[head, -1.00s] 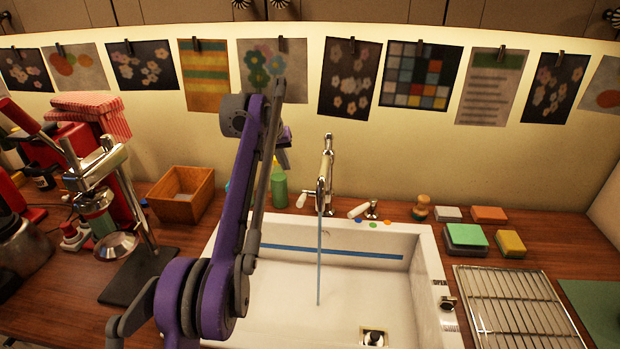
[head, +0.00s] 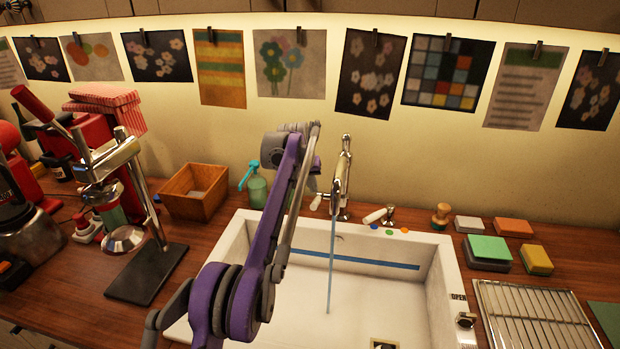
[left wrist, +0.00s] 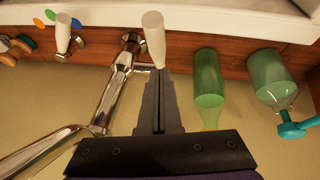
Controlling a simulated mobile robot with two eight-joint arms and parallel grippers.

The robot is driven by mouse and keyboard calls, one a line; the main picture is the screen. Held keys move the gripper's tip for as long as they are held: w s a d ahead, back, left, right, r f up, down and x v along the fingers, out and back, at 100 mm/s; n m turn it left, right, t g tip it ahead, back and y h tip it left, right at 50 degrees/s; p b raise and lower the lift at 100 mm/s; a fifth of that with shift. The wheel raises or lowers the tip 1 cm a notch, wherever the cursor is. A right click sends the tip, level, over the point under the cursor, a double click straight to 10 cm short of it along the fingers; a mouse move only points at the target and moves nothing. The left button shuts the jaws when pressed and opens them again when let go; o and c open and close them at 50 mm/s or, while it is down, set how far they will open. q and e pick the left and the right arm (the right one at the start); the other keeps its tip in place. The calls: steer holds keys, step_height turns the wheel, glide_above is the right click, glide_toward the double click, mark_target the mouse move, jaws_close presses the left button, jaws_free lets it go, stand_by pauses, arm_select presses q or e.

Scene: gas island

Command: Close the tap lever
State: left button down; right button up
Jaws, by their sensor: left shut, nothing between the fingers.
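The chrome tap (head: 341,180) stands behind the white sink, and a blue stream of water runs from its spout. Its white lever (head: 317,202) sticks out to the left of the tap base. The lever also shows in the left wrist view (left wrist: 154,38), beside the tap body (left wrist: 116,80). In the head view my own arm mostly hides this gripper. My right gripper is not in view.
A second white-handled fitting (head: 375,215) stands right of the tap. A green bottle (left wrist: 208,80) and a pump bottle (left wrist: 272,80) stand close beside the gripper. A wooden box (head: 194,190) and a lever press (head: 125,200) are to the left; sponges (head: 488,252) lie right.

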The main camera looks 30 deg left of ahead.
arm_select(q)
steer(key=shift+s+d+f, duration=0.2)
steer(key=shift+s+f, duration=0.25)
steer(key=shift+s, duration=0.05)
steer(key=shift+w+f, duration=0.15)
steer(key=shift+w, duration=0.05)
steer(key=f+t+b, duration=0.1)
steer(key=s+f+b, duration=0.1)
steer(key=b, duration=0.1)
steer(key=shift+s+d+t, duration=0.15)
steer(key=shift+s+t, duration=0.1)
steer(key=shift+t, duration=0.15)
steer(key=shift+s+y+b, duration=0.2)
steer(key=shift+y+b, duration=0.1)
steer(key=shift+b, duration=0.05)
steer(key=shift+s+d+f, duration=0.1)
steer(key=shift+f, duration=0.1)
steer(key=shift+w, duration=0.2)
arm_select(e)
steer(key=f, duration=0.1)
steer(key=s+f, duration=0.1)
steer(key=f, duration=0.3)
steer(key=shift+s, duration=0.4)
arm_select(q)
steer(key=v, duration=1)
steer(key=shift+s+r, duration=0.2)
steer(key=shift+s, duration=0.25)
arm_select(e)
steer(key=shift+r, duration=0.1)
